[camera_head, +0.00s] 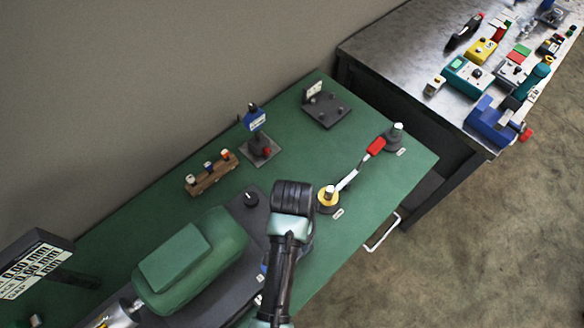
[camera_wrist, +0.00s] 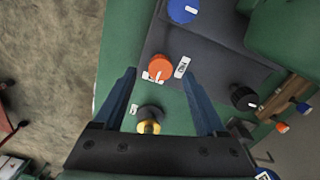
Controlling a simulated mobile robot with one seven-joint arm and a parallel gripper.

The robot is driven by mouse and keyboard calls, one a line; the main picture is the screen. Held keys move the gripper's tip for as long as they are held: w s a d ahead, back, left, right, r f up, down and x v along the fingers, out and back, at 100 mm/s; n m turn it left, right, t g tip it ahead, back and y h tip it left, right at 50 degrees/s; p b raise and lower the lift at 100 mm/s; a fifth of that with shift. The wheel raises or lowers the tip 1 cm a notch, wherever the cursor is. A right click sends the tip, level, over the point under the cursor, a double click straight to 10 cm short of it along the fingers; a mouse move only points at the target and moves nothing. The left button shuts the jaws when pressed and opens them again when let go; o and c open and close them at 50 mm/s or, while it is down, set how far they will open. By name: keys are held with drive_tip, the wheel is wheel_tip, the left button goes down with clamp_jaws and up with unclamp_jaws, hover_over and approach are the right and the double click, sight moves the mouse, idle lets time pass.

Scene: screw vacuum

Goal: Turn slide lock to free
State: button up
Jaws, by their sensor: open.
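In the wrist view, a round orange knob (camera_wrist: 160,66) with a white pointer mark sits on the dark grey base (camera_wrist: 205,55) of the green machine, beside a small white label (camera_wrist: 182,67). A blue knob (camera_wrist: 183,10) is farther off and a black knob (camera_wrist: 243,97) is to the right. The label is too small to read, so I cannot tell for sure which knob is the slide lock. My gripper (camera_wrist: 158,76) is open, its two dark blue fingers spread on either side of the orange knob. I cannot tell its height above it. In the head view my arm hides the orange knob.
A yellow-topped post (camera_head: 328,195) with a white lever and red handle (camera_head: 376,147) stands right of my arm. A green machine body (camera_head: 195,262), a wooden rack (camera_head: 211,174) and a small stand (camera_head: 259,150) are left and behind. The green bench's (camera_head: 410,165) right end has free room.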

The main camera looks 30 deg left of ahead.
drive_tip(key=shift+f, duration=1.5)
clamp_jaws()
